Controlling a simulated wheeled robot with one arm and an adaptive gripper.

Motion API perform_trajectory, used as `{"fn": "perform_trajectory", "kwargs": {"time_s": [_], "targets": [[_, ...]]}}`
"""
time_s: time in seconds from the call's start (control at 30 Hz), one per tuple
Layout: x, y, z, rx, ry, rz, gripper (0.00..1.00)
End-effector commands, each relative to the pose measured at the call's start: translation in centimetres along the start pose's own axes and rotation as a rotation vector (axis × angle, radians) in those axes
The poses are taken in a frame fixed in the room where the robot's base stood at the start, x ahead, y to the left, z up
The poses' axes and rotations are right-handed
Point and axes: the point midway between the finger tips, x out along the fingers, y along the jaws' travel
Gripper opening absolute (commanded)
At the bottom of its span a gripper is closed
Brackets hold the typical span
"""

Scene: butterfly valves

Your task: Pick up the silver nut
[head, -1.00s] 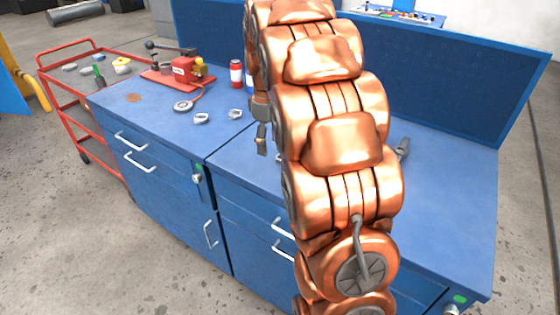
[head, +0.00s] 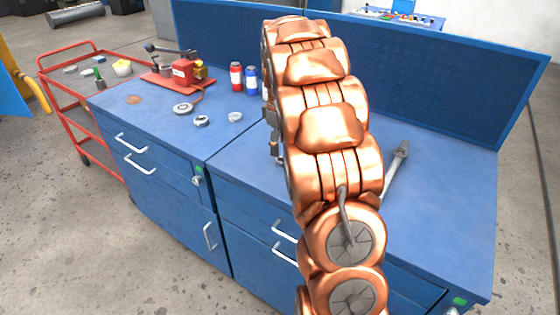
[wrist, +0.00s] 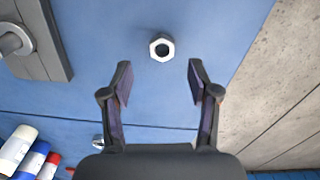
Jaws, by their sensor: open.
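The silver nut (wrist: 161,47) is a hexagonal ring lying flat on the blue bench top, just beyond the fingertips in the wrist view. My gripper (wrist: 160,79) is open and empty, and the nut lies roughly in line with the middle of the gap. In the head view my gripper (head: 275,148) shows only partly at the left edge of my copper arm. I cannot make out this nut in the head view; my arm covers part of the bench there.
A grey tool (head: 397,168) lies on the right bench. Small metal parts (head: 201,121), red and blue cans (head: 237,76) and a red fixture (head: 183,71) stand on the left bench. A blue panel (head: 430,85) closes the back.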

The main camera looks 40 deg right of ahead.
Motion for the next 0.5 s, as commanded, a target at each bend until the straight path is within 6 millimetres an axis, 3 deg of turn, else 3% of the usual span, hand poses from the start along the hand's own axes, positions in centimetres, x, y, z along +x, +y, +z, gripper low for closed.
{"fn": "perform_trajectory", "kwargs": {"time_s": [0.33,0.5], "targets": [[3.8,-0.4,0.4,0.001,-0.005,-0.005,0.60],[4.6,-0.3,0.3,0.001,-0.001,0.000,0.60]]}}
